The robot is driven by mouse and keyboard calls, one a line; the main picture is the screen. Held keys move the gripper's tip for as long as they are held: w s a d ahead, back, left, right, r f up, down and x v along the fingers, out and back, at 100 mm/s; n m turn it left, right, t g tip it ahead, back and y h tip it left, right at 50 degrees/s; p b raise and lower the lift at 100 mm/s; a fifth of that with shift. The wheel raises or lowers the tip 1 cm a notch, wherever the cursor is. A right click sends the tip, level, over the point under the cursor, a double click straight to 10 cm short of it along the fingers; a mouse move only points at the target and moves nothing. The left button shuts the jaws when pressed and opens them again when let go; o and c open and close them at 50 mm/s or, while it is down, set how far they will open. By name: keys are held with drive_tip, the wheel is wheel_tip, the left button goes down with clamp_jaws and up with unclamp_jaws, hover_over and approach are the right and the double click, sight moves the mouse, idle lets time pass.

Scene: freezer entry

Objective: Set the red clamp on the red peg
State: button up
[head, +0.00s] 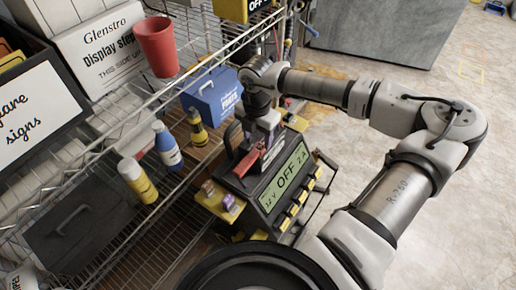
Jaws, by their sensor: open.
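The red clamp (248,163) lies on top of a dark battery charger, left of its green display (288,180), which reads "12 V OFF 2 A". My gripper (254,146) points down right at the clamp, with its jaws open. The arm end covers part of the clamp and the charger's top, so I cannot tell whether the fingers touch the clamp. I cannot make out the red peg; it may be hidden behind the gripper or the clamp.
Wire shelves at left hold a blue toolbox (215,98), several bottles, a red cup (157,46) and boxes. Open floor (440,170) lies at right.

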drive_tip(key=f+p, duration=0.1)
drive_tip(key=f, duration=0.3)
drive_tip(key=shift+s+f, duration=0.2)
drive_tip(key=shift+c, duration=0.2)
drive_tip(key=c, duration=1.1)
drive_tip(key=shift+c, duration=0.2)
drive_tip(key=shift+r, duration=0.1)
wheel_tip(320, 180, up, 19)
drive_tip(key=b, duration=0.3)
wheel_tip(320, 180, up, 5)
drive_tip(key=p, duration=0.2)
hover_over(257, 150)
drive_tip(key=shift+w, duration=0.3)
